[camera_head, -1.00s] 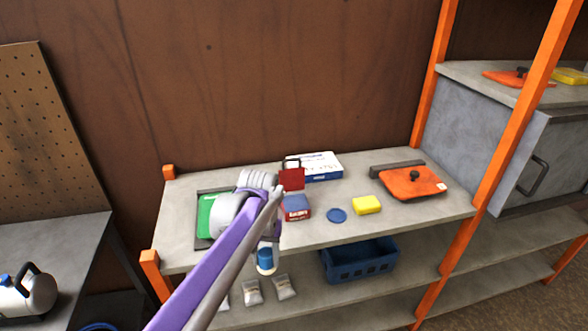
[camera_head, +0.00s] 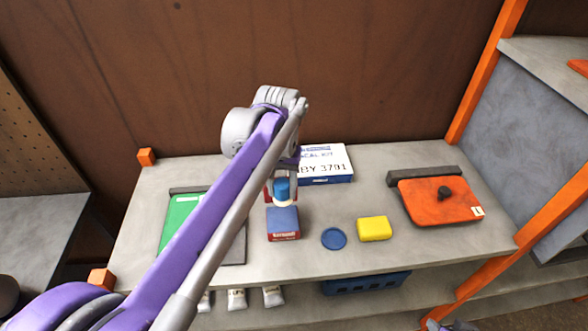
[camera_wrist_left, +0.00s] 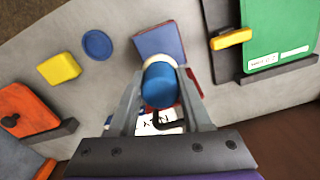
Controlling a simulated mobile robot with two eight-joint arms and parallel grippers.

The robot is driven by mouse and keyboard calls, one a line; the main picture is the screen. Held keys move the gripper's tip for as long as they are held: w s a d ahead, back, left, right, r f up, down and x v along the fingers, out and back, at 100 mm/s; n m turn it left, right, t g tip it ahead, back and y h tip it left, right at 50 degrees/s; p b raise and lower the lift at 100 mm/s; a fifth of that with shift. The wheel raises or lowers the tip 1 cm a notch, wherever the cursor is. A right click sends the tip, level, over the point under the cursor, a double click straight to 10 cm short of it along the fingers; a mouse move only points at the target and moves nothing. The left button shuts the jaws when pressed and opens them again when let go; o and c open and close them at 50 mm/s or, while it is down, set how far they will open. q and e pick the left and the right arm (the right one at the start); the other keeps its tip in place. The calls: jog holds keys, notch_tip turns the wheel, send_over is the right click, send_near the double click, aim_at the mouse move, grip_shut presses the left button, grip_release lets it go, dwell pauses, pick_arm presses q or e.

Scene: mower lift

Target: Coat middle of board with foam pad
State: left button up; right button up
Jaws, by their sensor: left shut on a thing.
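My left gripper (camera_head: 282,188) is shut on a round blue-handled foam pad (camera_head: 282,190) with a cream end, also large in the left wrist view (camera_wrist_left: 160,84). Its cream end points down at the red tin with a blue surface (camera_head: 284,220), near the tin's back edge. I cannot tell whether they touch. The tin's red lid is mostly hidden behind the gripper. A green board (camera_head: 178,222) in a dark frame lies left on the shelf, partly hidden by my left arm. An orange board (camera_head: 430,203) with a black knob lies at the right.
A blue disc (camera_head: 334,238) and a yellow block (camera_head: 374,228) lie right of the tin on the grey shelf (camera_head: 340,265). A white-and-blue box (camera_head: 327,163) stands behind. A blue crate (camera_head: 365,284) and small bags (camera_head: 237,299) are below. An orange post (camera_head: 488,276) stands front right.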

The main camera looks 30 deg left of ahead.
aim_at(281, 199)
pick_arm(q)
jog(key=shift+s+f, duration=0.25)
jog(key=shift+s, duration=0.05)
jog(key=shift+s+f+b, duration=0.2)
jog(key=shift+f+b, duration=0.2)
jog(key=shift+f, duration=0.2)
jog(key=shift+f+b, duration=1)
jog(key=shift+f, duration=1.1)
jog(key=shift+w, duration=0.1)
pick_arm(e)
jog(key=s+f, duration=0.1)
jog(key=f, duration=0.1)
jog(key=s+f, duration=0.2)
jog(key=shift+f, duration=0.15)
pick_arm(q)
jog(key=shift+w, duration=0.15)
pick_arm(e)
jog(key=shift+w+g, duration=0.1)
jog(key=shift+g, duration=0.2)
pick_arm(q)
jog(key=shift+f, duration=0.6)
pick_arm(e)
jog(key=shift+s+f, duration=0.25)
jog(key=shift+f, duration=0.1)
